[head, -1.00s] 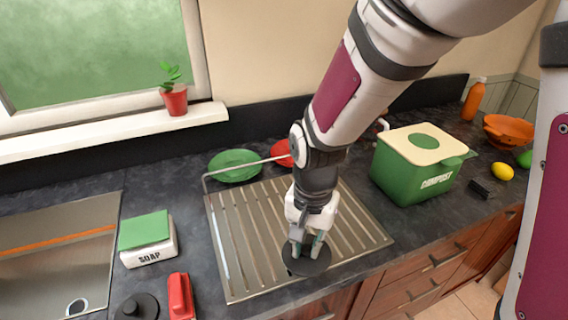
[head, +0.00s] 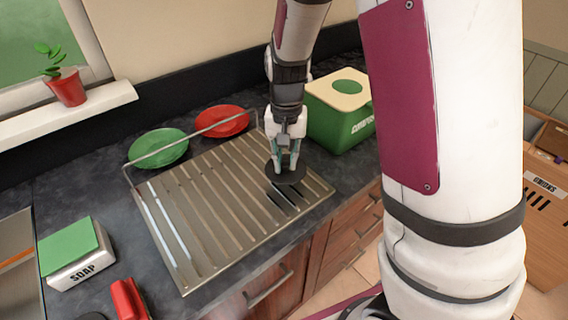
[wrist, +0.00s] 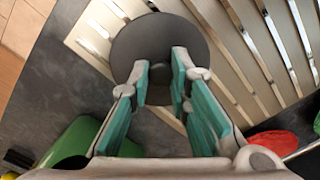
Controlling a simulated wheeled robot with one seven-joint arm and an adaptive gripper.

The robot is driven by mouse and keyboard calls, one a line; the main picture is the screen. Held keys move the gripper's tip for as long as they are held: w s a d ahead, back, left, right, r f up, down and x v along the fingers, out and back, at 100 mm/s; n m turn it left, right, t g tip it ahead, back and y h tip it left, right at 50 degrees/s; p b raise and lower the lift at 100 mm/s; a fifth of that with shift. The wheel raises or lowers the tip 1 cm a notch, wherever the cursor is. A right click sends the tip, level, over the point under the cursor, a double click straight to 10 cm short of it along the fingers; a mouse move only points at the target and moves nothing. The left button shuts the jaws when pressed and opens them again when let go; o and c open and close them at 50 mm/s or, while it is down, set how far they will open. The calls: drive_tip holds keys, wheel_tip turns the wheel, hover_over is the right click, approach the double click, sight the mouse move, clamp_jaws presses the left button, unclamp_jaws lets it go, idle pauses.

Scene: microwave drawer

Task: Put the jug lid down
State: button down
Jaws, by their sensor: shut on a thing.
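The jug lid is a dark round disc (head: 286,174), held under my gripper (head: 287,160) in the head view. My gripper is shut on the middle of the lid, where a knob seems to be, mostly hidden by the fingers. The lid is roughly level over the right end of the metal drying rack (head: 205,205), with a dark shadow on the slats beside it. It seems a little above the rack. In the wrist view the lid (wrist: 150,38) lies beyond my teal-padded fingertips (wrist: 160,82), with the rack slats behind it.
A green compost bin (head: 335,125) stands close right of my gripper. A green plate (head: 158,148) and a red plate (head: 222,120) are behind the rack. A soap box (head: 75,255) and a red object (head: 127,300) are at left. The rack's left and middle are empty.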

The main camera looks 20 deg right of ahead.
sight(287, 162)
drive_tip(key=shift+w+d, duration=0.15)
drive_tip(key=shift+d, duration=0.1)
drive_tip(key=shift+f, duration=1.8)
drive_tip(key=shift+f, duration=0.1)
drive_tip(key=c, duration=1.5)
unclamp_jaws()
